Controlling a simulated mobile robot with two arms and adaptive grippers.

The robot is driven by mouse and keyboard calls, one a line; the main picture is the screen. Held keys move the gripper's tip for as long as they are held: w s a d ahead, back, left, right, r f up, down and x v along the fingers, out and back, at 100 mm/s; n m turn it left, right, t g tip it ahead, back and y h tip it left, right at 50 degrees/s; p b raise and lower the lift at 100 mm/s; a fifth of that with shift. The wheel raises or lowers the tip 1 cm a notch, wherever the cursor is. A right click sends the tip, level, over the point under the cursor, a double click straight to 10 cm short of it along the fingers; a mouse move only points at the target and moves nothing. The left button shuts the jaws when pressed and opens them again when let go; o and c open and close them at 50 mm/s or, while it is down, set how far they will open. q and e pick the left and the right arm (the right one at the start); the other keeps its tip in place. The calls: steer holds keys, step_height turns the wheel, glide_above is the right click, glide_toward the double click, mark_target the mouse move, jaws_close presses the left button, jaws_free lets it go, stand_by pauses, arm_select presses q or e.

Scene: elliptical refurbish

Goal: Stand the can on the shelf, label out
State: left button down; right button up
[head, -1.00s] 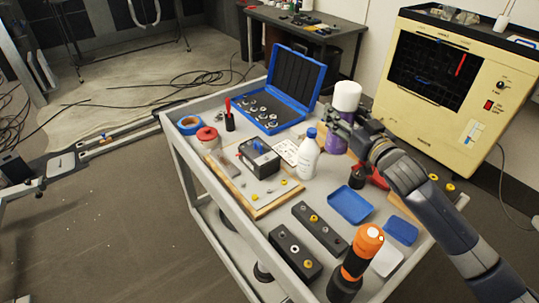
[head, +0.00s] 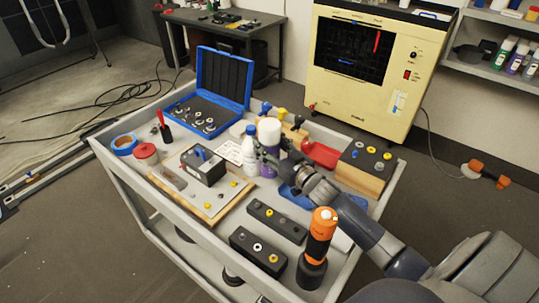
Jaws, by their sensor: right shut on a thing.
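The can (head: 269,133) is purple with a white cap and appears upright in the head view, over the cart and just right of a white bottle. My right gripper (head: 272,160) is shut on it from the right and covers part of its body. I cannot tell whether its base touches the cart, or which way its label faces. The shelf (head: 490,76) is at the upper right beyond the yellow machine. Several bottles or cans with white caps stand on it, one of them purple. My left gripper is out of view.
The white bottle (head: 250,152) stands close beside the can. The cart (head: 135,200) also carries a blue case (head: 222,78), an orange-and-black tool (head: 318,240) and dark blocks. The yellow machine (head: 365,70) stands behind. An orange-ended tool (head: 487,173) lies at the right.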

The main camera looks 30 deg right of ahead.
steer(key=shift+f, duration=1.85)
steer(key=o, duration=1.4)
steer(key=shift+f, duration=0.2)
